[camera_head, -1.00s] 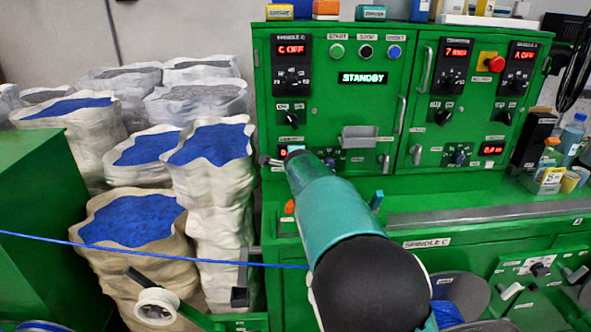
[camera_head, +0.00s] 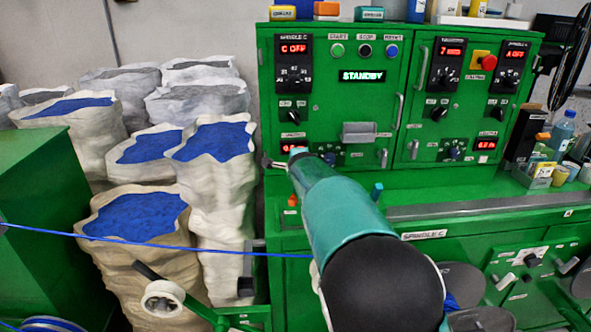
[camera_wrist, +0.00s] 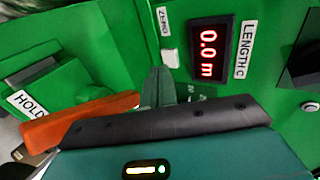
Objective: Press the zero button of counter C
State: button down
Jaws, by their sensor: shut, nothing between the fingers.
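Counter C is the red display reading 0.0 m (camera_wrist: 208,52) in the wrist view, beside the label LENGTH C. Its zero button (camera_wrist: 170,58) is a small pale square left of the display, next to the label ZERO. My gripper (camera_wrist: 158,72) is shut and empty, with its grey fingertips right at the button's near edge. I cannot tell whether they touch it or whether it is pressed in.
An orange part (camera_wrist: 80,121) lies close left of my gripper in the wrist view, near a HOLD label (camera_wrist: 32,104).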

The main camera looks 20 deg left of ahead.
jog(key=v, duration=0.9)
jog(key=shift+d+r, duration=0.15)
jog(key=shift+d, duration=0.2)
jog(key=shift+s, duration=0.2)
jog(key=s+d+r+n+g+h, duration=0.15)
jog(key=s+d, duration=0.25)
jog(key=d, duration=0.8)
jog(key=s+d+n+g+h, duration=0.15)
jog(key=s+d, duration=0.25)
jog(key=d, duration=0.8)
jog(key=s+d+f+n+g+h, duration=0.1)
jog(key=s+d+n, duration=0.3)
jog(key=s+d, duration=0.4)
jog(key=s+d+f+n+g+h, duration=0.1)
jog(key=s+d+f+n, duration=0.3)
jog(key=s+d, duration=0.5)
jog(key=s+n, duration=0.1)
jog(key=s, duration=0.7)
jog(key=shift+f+n, duration=0.2)
jog(key=shift+n, duration=0.1)
